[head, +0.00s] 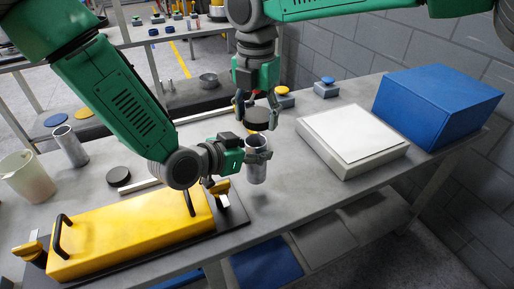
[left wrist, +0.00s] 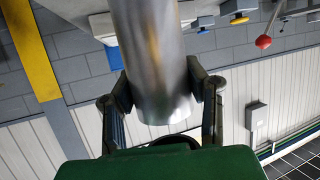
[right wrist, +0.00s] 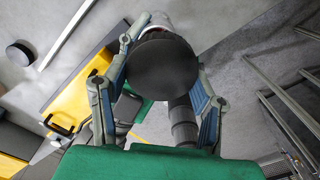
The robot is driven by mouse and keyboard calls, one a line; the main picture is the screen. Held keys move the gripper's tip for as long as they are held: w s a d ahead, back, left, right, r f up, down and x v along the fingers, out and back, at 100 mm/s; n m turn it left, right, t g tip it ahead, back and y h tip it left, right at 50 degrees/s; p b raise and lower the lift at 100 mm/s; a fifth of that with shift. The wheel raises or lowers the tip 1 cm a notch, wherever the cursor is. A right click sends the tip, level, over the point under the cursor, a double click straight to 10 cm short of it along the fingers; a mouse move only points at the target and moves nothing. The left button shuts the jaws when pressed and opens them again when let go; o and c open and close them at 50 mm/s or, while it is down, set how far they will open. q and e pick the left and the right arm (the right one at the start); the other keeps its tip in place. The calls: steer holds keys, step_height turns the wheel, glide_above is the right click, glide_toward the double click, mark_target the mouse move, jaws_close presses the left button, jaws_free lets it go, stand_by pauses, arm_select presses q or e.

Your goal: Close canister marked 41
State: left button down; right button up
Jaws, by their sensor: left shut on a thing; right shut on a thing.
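A silver metal canister (head: 256,172) stands upright or is held upright over the front middle of the table; no number is legible. My left gripper (head: 258,155) is shut around its upper part, and the left wrist view shows the canister (left wrist: 150,60) between both fingers (left wrist: 163,95). My right gripper (head: 258,103) points down from above, shut on a round black lid (head: 257,119). The right wrist view shows the lid (right wrist: 162,66) between the fingers, covering most of the canister.
A second open silver canister (head: 70,147) and another black lid (head: 118,176) are at the left, beside a white beaker (head: 25,176). A yellow case (head: 130,235) lies in front. A white-topped box (head: 350,135), a blue box (head: 440,103) and push buttons (head: 284,93) are at the right.

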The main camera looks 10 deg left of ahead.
steer(key=shift+a+r+n, duration=0.2)
steer(key=shift+a+n, duration=0.1)
steer(key=shift+a, duration=0.1)
steer(key=shift+d, duration=0.15)
steer(key=shift+f, duration=0.1)
steer(key=shift+d+f, duration=0.1)
steer(key=shift+f, duration=1.85)
steer(key=shift+r, duration=0.2)
steer(key=shift+f, duration=0.15)
